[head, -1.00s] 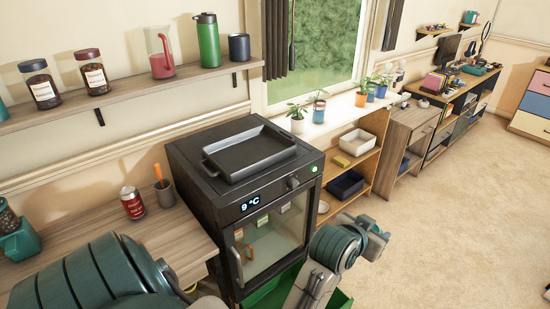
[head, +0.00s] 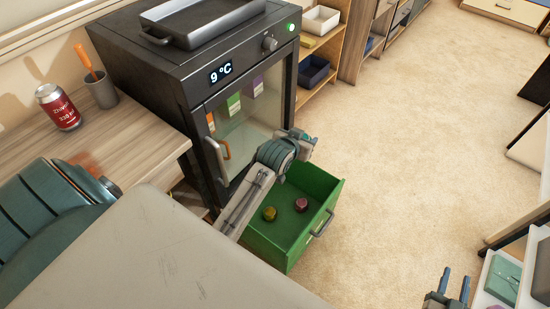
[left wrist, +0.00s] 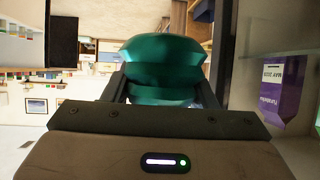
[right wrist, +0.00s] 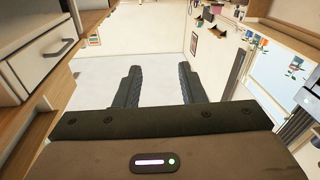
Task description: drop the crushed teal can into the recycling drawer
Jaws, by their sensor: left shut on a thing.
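The crushed teal can (left wrist: 165,65) is between the fingers of my left gripper (left wrist: 163,88) in the left wrist view. In the head view my left gripper (head: 303,142) is in front of the fridge door, above the back part of the open green drawer (head: 268,248); I cannot clearly pick out the can there. A yellowish crushed can (head: 269,213) and a dark red one (head: 301,204) lie in the drawer. My right gripper (head: 455,283) is at the bottom right, open and empty, as the right wrist view (right wrist: 160,85) shows.
The black fridge (head: 190,100) with a glass door stands directly behind the drawer. A red can (head: 58,107) and a grey cup (head: 100,90) stand on the wooden counter (head: 120,150). White shelving (head: 525,262) is at the right edge. The carpet (head: 400,150) between is clear.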

